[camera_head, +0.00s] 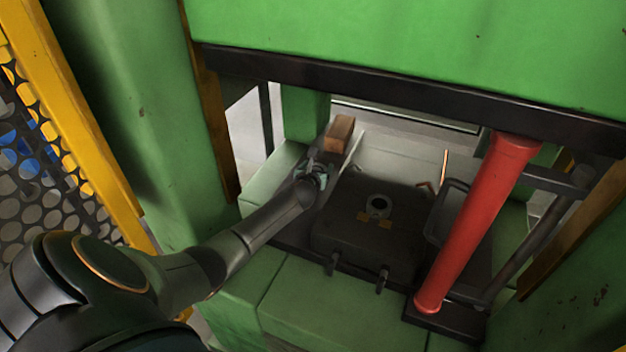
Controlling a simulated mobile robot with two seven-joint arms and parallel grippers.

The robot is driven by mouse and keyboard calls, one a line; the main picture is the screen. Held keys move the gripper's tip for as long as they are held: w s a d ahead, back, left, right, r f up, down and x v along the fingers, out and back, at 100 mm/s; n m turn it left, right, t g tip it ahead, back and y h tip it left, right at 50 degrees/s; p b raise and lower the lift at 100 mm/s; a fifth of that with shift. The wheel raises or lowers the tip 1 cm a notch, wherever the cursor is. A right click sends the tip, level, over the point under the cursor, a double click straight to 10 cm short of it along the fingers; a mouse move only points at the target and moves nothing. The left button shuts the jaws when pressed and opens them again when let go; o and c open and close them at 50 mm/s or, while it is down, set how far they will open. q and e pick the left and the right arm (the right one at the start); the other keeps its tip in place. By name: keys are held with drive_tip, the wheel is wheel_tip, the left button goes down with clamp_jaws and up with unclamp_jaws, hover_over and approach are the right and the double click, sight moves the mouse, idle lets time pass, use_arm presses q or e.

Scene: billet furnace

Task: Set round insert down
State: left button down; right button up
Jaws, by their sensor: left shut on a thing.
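My left gripper (314,175) reaches in from the left to the far left side of the dark die block (345,229). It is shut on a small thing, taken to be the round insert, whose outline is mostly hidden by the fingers. The gripper is beside the block's far left edge; I cannot tell whether the held thing touches a surface. A grey ring-shaped fitting (378,206) is on top of the die block, to the right of the gripper. My right gripper is not in view.
A brown block (338,134) stands just beyond the gripper. A thick red column (476,226) rises right of the die block. The green press head (410,45) with its dark lower edge hangs above. A yellow-framed mesh guard (70,115) is at the left.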

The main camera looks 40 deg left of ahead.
use_arm(q)
drive_tip(key=shift+w+a+f+b, duration=0.3)
drive_tip(key=shift+a+f+b, duration=0.1)
drive_tip(key=shift+a+f, duration=0.6)
drive_tip(key=shift+f, duration=0.05)
wheel_tip(320, 180, down, 2)
drive_tip(key=shift+f+b, duration=0.25)
drive_tip(key=shift+b, duration=0.85)
drive_tip(key=shift+f, duration=0.35)
drive_tip(key=shift+r, duration=0.15)
unclamp_jaws()
drive_tip(key=shift+f, duration=0.3)
